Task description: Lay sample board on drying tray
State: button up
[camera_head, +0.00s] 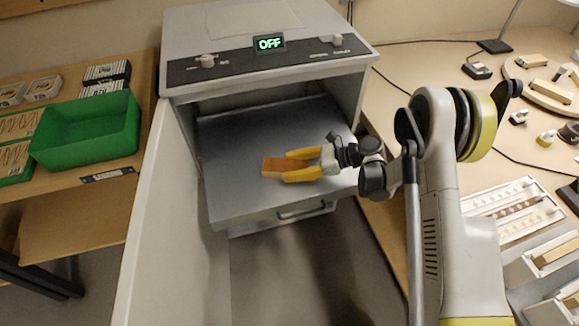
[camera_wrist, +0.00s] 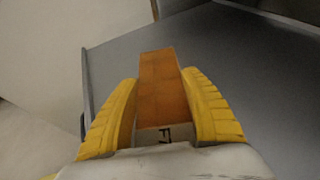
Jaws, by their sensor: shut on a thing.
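The sample board (camera_head: 275,166) is a small orange-brown block between my gripper's yellow fingers. In the wrist view, the sample board (camera_wrist: 163,90) points away from the palm, with a pale end marked with dark characters near the palm. My gripper (camera_head: 290,167) is shut on it, with a finger along each side; it also shows in the wrist view (camera_wrist: 163,100). The drying tray (camera_head: 240,205) is a grey metal sheet pulled partly out of the cabinet, below the board. I cannot tell whether the board touches the tray.
The cabinet (camera_head: 185,50) has a display reading OFF, and its door (camera_head: 150,220) stands open at the left. A green bin (camera_head: 90,130) sits on the left bench. The right bench (camera_head: 440,65) holds a lamp base and several small parts. The tray around the board is bare.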

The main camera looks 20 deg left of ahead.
jog(key=o, duration=1.2)
jog(key=shift+d+r, duration=0.2)
jog(key=shift+d, duration=0.1)
jog(key=p+v, duration=0.4)
jog(key=v, duration=0.7)
jog(key=shift+d+r+p, duration=0.1)
jog(key=shift+d+p, duration=0.1)
jog(key=shift+p, duration=0.15)
